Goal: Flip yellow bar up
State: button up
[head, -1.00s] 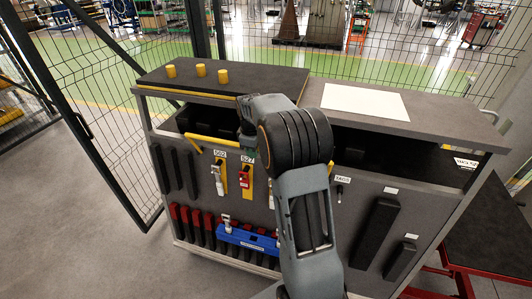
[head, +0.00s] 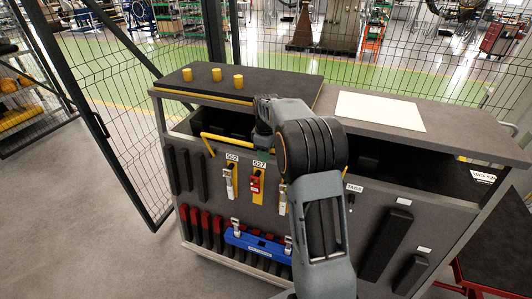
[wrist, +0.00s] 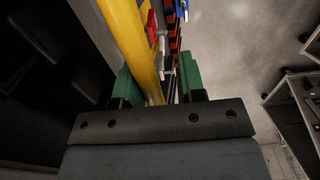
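The yellow bar (head: 228,138) is a bent handle across the upper front of the grey cabinet, below its black-topped lid. Its left end bends down to the cabinet's front, and its right part is hidden behind my arm in the head view. My gripper (head: 262,154) is at the bar, mostly covered by my own wrist. In the wrist view, the bar (wrist: 134,45) runs between the two green fingers of my gripper (wrist: 157,80). The fingers stand apart, with a visible gap between the bar and the right finger.
The cabinet (head: 350,178) has an open recess below its top. Yellow-backed latches marked 502 (head: 231,182) and 527 (head: 257,185) hang below the bar. A blue bar (head: 258,246) sits lower down. Three yellow cylinders (head: 216,75) stand on top. A mesh fence (head: 125,150) is at left.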

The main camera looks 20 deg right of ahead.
jog(key=shift+o, duration=0.4)
jog(key=shift+d+f, duration=0.15)
notch_tip(320, 180, up, 14)
jog(key=b, duration=0.1)
jog(key=shift+f, duration=0.1)
dwell(0.6)
